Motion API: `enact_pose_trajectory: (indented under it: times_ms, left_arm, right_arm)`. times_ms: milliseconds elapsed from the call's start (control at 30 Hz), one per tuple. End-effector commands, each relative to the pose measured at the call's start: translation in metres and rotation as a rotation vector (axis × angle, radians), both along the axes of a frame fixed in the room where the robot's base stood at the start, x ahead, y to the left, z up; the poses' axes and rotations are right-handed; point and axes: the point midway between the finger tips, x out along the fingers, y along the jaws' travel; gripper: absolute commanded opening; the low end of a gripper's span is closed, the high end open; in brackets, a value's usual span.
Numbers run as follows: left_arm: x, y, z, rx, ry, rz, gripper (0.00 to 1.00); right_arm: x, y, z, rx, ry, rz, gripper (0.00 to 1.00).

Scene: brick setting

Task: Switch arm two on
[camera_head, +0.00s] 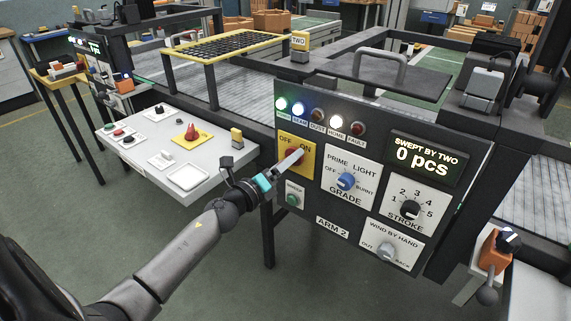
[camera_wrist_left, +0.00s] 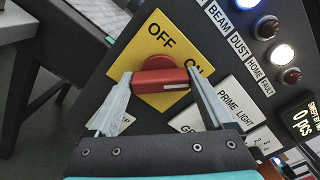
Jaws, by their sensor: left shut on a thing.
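The control panel labelled ARM 2 (camera_head: 333,228) carries a yellow plate (camera_head: 286,143) marked OFF and ON, with a red rotary switch (camera_head: 293,160) on it. My left gripper (camera_wrist_left: 160,84) is shut on the handle of the red switch (camera_wrist_left: 158,78), one finger at each end. The handle's white-marked end points toward the ON side in the left wrist view; a finger partly covers the word ON. Green, blue and white lamps (camera_head: 299,109) above are lit; the DUST and FAULT lamps look dark. My right gripper is not in view.
The same panel has a blue GRADE knob (camera_head: 346,181), a black STROKE knob (camera_head: 410,209), a grey hand-wind knob (camera_head: 387,251) and a display (camera_head: 425,157) reading 0 pcs. A white side table (camera_head: 215,150) with small controls stands left. An orange lever unit (camera_head: 492,250) stands right.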

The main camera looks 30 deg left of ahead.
Motion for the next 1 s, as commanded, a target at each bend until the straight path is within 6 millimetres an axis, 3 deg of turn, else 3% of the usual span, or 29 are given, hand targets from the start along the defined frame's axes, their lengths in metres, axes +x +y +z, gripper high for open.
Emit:
enact_pose_trajectory:
  times_ms: [667, 700, 833, 1000]
  left_arm:
    - [-0.0004, 0.0001, -0.0007, 0.071, -0.003, 0.001, 0.29]
    - [-0.0004, 0.0001, -0.0007, 0.072, -0.003, 0.001, 0.86]
    - [-0.0003, 0.0001, -0.0006, 0.07, -0.004, 0.0, 1.0]
    - [-0.0002, 0.0, -0.0003, 0.068, -0.004, 0.0, 1.0]
  right_arm:
    - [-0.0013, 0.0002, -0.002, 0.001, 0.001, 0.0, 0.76]
    - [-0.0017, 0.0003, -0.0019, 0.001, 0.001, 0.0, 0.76]
    - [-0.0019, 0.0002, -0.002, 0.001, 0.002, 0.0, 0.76]
    - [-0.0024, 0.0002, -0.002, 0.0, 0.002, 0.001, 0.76]
